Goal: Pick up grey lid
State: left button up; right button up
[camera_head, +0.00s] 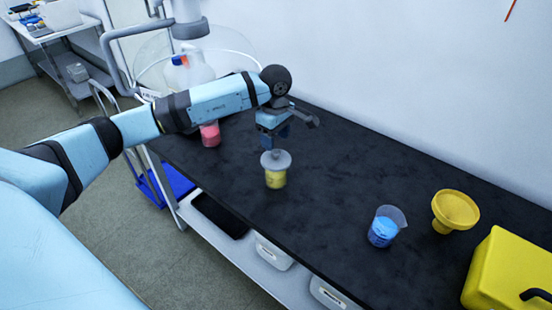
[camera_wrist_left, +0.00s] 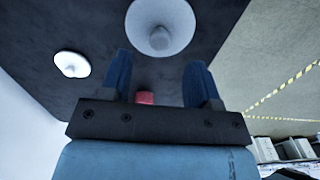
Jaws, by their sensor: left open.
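The grey lid (camera_head: 275,158) is a round disc with a raised knob. It sits on top of a clear cup with yellow contents (camera_head: 275,179) on the black bench. In the left wrist view the grey lid (camera_wrist_left: 160,28) shows at the top, beyond the fingertips. My left gripper (camera_head: 274,141) hangs just above the lid, fingers pointing down. In the left wrist view its two blue fingers (camera_wrist_left: 160,65) are apart with nothing held between them. My right gripper is not in view.
The black bench (camera_head: 330,190) also bears a red-filled container (camera_head: 210,134), a blue-filled beaker (camera_head: 384,228), a yellow funnel (camera_head: 455,210) and a yellow case (camera_head: 512,270). A second pale disc (camera_wrist_left: 72,64) shows in the wrist view. A wall runs behind the bench.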

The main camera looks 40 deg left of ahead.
aim_at(276, 151)
pick_arm(q)
jog(key=shift+d+f, duration=0.1)
jog(key=shift+f, duration=2.65)
jog(key=c, duration=1)
jog(key=shift+r, duration=0.15)
